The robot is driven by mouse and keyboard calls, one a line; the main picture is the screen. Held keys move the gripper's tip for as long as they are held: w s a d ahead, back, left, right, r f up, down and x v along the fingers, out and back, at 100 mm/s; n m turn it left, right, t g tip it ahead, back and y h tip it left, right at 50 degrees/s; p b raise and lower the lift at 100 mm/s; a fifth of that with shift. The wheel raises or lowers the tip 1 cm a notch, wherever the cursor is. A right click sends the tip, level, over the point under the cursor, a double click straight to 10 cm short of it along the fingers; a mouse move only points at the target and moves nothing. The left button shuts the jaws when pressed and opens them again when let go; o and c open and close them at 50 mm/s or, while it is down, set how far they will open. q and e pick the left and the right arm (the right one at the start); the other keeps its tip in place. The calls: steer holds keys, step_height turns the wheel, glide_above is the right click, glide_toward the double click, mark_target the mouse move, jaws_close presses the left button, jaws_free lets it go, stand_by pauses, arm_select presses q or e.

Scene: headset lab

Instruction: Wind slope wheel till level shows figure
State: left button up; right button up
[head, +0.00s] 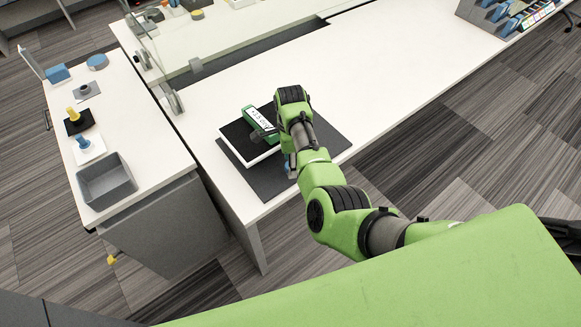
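A green level (249,115) with a white display lies on a tilting plate (236,131) with a black top and white edge. Dark characters show on the display, but they are too small and partly covered to read surely. The plate stands on a dark grey mat (269,185). A small blue part (288,168) shows at the plate's right side, mostly behind my arm; I cannot tell whether it is the slope wheel. My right arm reaches over the plate's right side. Its gripper (264,132) is largely hidden by the wrist, beside the level. My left gripper is out of view.
A side bench at left holds a grey bin (106,181), a yellow-topped piece (73,116), a blue-topped piece (84,142) and blue items at its far end. The white table (390,65) is clear right of the mat. A blue-and-grey rack (497,14) stands far right.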

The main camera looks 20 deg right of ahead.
steer(key=shift+f, duration=0.15)
steer(key=c, duration=1.1)
